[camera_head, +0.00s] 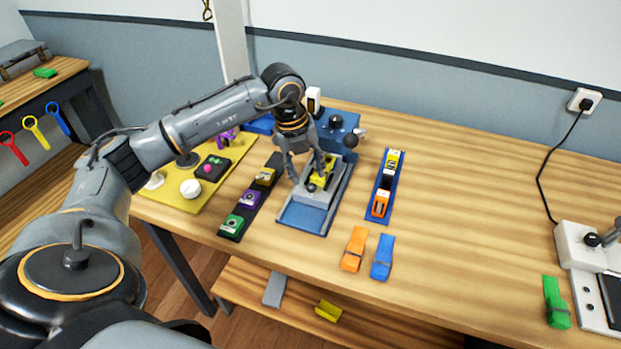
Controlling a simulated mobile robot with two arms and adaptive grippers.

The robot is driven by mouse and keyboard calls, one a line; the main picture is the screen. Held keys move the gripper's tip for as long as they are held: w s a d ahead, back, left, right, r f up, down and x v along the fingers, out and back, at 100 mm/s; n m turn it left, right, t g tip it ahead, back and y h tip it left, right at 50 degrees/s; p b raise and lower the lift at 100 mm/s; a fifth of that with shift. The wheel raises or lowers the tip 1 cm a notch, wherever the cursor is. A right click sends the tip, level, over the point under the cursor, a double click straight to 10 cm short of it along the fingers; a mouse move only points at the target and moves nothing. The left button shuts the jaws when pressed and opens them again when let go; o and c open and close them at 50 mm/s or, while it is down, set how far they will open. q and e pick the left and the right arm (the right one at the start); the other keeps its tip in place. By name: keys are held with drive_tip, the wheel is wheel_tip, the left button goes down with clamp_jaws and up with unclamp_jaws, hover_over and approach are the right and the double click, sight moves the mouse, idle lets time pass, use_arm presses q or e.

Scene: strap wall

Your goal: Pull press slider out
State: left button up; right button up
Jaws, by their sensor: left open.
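The press (342,130) is a blue machine standing at the back of the wooden table. Its slider (312,196) is a grey block with a dark knob, on a blue base plate (301,217) in front of the press. A yellow piece (322,171) sits on the slider. My left gripper (308,172) comes down over the slider with its fingers spread around the knob area. It is open. I cannot tell whether a finger touches the slider. My right gripper is not in view.
A black tray (234,224) with several coloured pieces lies left of the press. A blue tray (383,202) lies right of it. Orange (355,249) and blue (382,257) clips lie in front. The table's right middle is clear.

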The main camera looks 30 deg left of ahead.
sight(310, 185)
use_arm(q)
drive_tip(key=f, duration=0.3)
drive_tip(key=shift+w+d+f, duration=0.15)
drive_tip(key=shift+d+f, duration=0.05)
drive_tip(key=shift+d, duration=0.05)
drive_tip(key=shift+w+f, duration=0.1)
drive_tip(key=shift+f, duration=0.25)
drive_tip(key=shift+c, duration=0.5)
drive_tip(key=c, duration=0.7)
clamp_jaws()
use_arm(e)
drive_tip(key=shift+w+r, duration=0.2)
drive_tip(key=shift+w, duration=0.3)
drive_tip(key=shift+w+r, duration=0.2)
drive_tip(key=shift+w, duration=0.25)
